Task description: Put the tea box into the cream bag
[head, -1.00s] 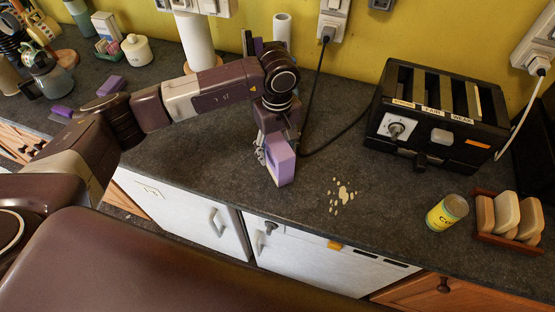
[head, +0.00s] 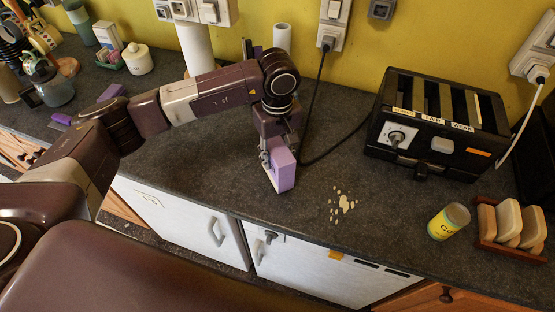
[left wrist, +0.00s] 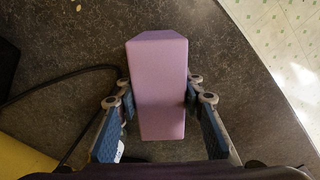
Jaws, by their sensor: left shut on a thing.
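A purple box (head: 284,175), which I take to be the tea box, is in the grip of my left gripper (head: 276,157) near the middle of the counter. In the left wrist view the box (left wrist: 160,85) sits between the two blue-padded fingers of the gripper (left wrist: 160,100), one on each side. It is upright, close to the counter top; I cannot tell if its bottom touches. Its side faces are plain purple, with no label readable. I see no cream bag in either view. My right gripper is not in view.
The dark counter (head: 200,170) is clear around the box, apart from cream spots (head: 343,204). A black toaster (head: 435,125) with a cable stands right, with a yellow tin (head: 447,221) and a wooden rack (head: 487,238) in front. A white paper roll (head: 196,50) stands behind my arm.

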